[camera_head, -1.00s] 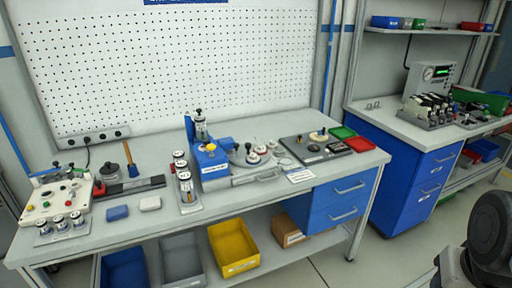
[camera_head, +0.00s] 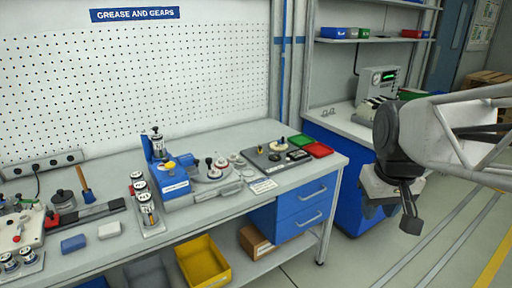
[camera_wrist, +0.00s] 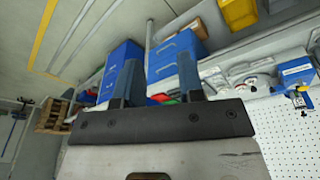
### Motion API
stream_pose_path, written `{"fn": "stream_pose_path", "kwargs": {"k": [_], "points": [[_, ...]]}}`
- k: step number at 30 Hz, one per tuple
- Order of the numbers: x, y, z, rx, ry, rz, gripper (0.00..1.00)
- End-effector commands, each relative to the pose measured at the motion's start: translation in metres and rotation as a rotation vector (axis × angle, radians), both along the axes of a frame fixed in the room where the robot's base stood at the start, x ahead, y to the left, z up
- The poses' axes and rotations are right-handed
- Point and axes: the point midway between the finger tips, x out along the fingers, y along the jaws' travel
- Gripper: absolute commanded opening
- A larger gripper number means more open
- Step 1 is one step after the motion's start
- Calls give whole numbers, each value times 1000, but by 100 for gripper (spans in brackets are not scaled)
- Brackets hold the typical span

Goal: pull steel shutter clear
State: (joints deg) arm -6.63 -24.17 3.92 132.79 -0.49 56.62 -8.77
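A blue fixture (camera_head: 170,185) with a yellow knob stands on the workbench (camera_head: 250,215) in the head view. To its right is a round grey plate (camera_head: 209,174) with several knobs. A grey metal piece (camera_head: 216,192) lies along the fixture's front; I cannot tell for sure whether it is the steel shutter. My gripper (camera_head: 407,208) hangs at the right, in the air, well away from the fixture. In the wrist view my gripper (camera_wrist: 158,82) shows two fingers apart with nothing between them.
A canister rack (camera_head: 147,205) stands left of the fixture. A dark board (camera_head: 275,158) and the green and red trays (camera_head: 318,150) are to its right. A blue drawer unit (camera_head: 335,160) stands behind my arm. The floor (camera_head: 370,262) at the lower right is clear.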

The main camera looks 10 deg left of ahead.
Motion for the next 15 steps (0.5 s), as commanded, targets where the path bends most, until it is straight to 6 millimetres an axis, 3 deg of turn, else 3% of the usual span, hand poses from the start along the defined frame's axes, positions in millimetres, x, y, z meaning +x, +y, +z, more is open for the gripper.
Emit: {"fn": "stream_pose_path", "kwargs": {"k": [15], "points": [[117, 81, 28, -33, 38, 281, 36]]}}
